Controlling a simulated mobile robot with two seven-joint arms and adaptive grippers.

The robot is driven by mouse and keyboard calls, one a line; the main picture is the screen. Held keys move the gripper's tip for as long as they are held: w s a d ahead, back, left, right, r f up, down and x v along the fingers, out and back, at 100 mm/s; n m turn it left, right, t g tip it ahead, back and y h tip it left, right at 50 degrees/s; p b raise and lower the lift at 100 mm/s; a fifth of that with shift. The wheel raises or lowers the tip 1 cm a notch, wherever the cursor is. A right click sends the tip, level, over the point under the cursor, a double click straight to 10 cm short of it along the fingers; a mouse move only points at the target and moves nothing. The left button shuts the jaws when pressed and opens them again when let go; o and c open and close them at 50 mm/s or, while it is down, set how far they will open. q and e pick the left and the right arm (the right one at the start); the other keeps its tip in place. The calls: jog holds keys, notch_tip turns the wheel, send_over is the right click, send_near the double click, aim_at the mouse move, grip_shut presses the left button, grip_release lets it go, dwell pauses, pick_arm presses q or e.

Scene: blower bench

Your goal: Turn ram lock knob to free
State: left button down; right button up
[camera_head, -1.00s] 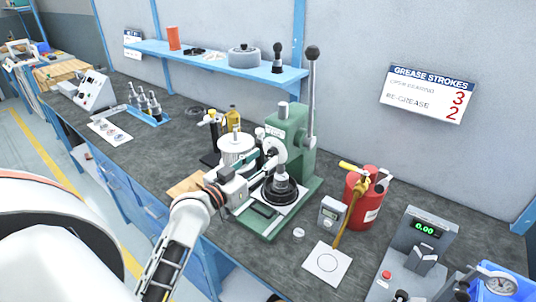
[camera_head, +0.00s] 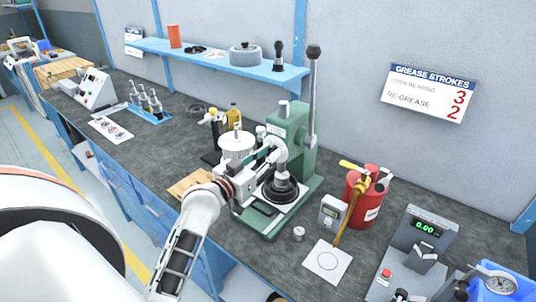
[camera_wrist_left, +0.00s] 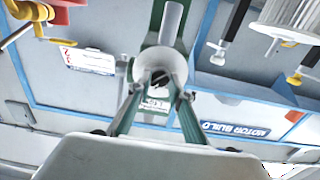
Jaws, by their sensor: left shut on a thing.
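The green arbor press (camera_head: 290,130) stands on the bench with its tall lever upright. The ram lock knob (camera_wrist_left: 158,66) is a pale round part with a dark mark on its face, in the middle of the left wrist view. My left gripper (camera_head: 270,150) reaches the front of the press head from the left. In the left wrist view, the fingers of my left gripper (camera_wrist_left: 159,92) are closed on both sides of the knob. In the head view the gripper largely hides the knob, and its lock setting cannot be read. My right gripper is not in view.
A black stepped part (camera_head: 282,188) sits on the press base below the ram. A blue shelf (camera_head: 215,57) hangs behind.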

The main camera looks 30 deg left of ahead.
pick_arm(q)
jog(key=shift+n, duration=0.3)
jog(key=n, duration=0.3)
jog(key=shift+n, duration=0.3)
jog(key=n, duration=0.9)
jog(key=shift+a, duration=0.1)
jog(key=shift+f+n, duration=0.1)
jog(key=shift+n, duration=2.2)
jog(key=c, duration=1.8)
grip_release()
